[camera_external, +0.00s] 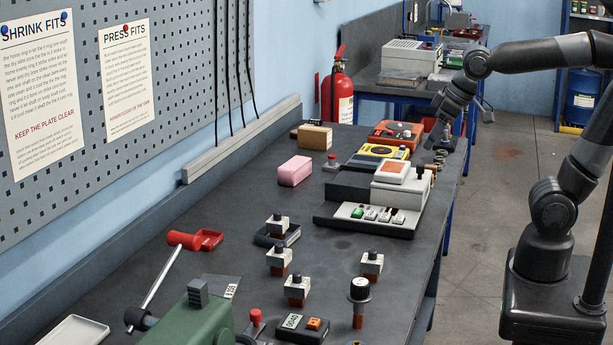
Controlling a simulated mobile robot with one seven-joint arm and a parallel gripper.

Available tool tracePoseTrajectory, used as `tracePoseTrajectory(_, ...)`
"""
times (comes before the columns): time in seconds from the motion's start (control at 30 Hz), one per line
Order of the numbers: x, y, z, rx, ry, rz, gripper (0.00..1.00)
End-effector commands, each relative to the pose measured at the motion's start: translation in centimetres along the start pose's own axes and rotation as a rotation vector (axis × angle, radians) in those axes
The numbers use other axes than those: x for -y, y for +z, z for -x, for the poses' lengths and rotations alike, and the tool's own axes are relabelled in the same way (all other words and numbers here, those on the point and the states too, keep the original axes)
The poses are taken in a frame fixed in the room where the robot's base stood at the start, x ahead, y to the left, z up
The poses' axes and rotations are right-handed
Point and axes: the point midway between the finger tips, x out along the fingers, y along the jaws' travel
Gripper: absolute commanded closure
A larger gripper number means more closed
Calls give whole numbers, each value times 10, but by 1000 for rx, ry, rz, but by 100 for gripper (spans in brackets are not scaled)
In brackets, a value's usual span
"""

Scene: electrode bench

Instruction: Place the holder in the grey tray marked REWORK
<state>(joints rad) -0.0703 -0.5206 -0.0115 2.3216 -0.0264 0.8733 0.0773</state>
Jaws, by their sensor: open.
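Several alike holders, pale blocks with black knobs, stand on the dark bench. One holder (278,258) is at the left, one (297,287) nearer the front, and one (372,264) to the right, on reddish-brown bases. A light grey tray (75,332) lies at the lower left, cut by the picture edge. I cannot read REWORK on either tray. My gripper (437,140) is open, pointing down over the bench's far right end, well away from the holders. Its fingertips are small and hard to make out.
A grey device with an orange top (395,172) and button panel stands mid-bench. A green press (188,325) with a long lever fills the front.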

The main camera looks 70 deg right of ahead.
Motion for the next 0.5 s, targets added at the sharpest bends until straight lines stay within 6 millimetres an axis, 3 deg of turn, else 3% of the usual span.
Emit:
tracePoseTrajectory(0.03, -4, 18, 5, -10, 3, -3, 38)
tracePoseTrajectory(0.2, -12, 60, 10, -20, 9, 5, 38)
tracePoseTrajectory(0.33, -14, 76, 10, -25, 12, 8, 38)
tracePoseTrajectory(0.5, -15, 81, 10, -24, 12, 9, 38)
